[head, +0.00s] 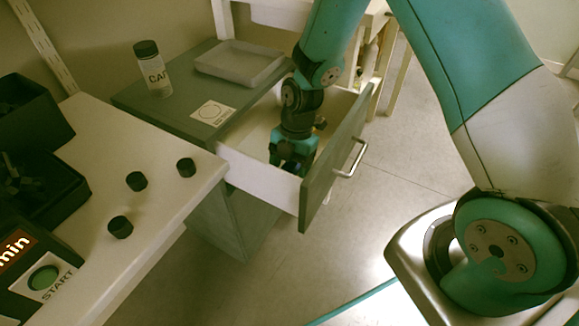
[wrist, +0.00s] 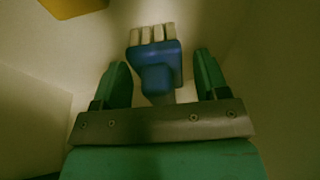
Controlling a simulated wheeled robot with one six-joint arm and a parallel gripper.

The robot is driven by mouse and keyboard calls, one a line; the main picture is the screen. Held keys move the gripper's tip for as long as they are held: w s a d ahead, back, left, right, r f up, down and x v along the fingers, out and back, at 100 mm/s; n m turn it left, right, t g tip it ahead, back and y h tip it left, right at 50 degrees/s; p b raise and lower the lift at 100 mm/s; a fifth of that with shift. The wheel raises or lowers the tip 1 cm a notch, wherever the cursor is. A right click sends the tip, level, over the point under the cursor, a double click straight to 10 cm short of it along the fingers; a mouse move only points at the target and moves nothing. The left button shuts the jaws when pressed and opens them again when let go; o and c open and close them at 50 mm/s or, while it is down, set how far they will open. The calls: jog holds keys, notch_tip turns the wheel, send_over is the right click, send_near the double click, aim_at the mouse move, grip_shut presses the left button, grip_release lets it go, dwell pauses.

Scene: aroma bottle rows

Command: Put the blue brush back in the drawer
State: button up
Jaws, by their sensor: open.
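The blue brush (wrist: 158,68) shows in the wrist view, with pale bristle tufts at its far end. It lies inside the open drawer (head: 236,165), between the two fingers of my gripper (wrist: 160,78). The fingers stand apart on either side of it, with a gap visible to each. In the head view my gripper (head: 288,163) reaches down into the drawer, and the brush is hidden there behind the gripper and drawer wall. The drawer is pulled out from a grey cabinet, its front panel (head: 325,175) and handle facing right.
A yellow object (wrist: 75,6) lies near the brush in the wrist view. On the cabinet top are a labelled bottle (head: 154,75), a shallow tray (head: 240,64) and a marked card (head: 212,113). Several black caps (head: 137,181) stand on the white table (head: 165,215) at left.

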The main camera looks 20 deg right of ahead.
jog(key=p+v, duration=0.3)
jog(key=v, duration=0.9)
jog(key=s+a+r+m+t, duration=0.1)
jog(key=s+a+r+m, duration=0.2)
jog(key=s+r+m, duration=0.6)
jog(key=s+a+r+m+y, duration=0.1)
jog(key=s+a+r+m, duration=0.3)
jog(key=s+r+m, duration=0.5)
jog(key=shift+s+a+r+t+y, duration=0.3)
jog(key=shift+s+r+t, duration=0.1)
jog(key=shift+s, duration=0.85)
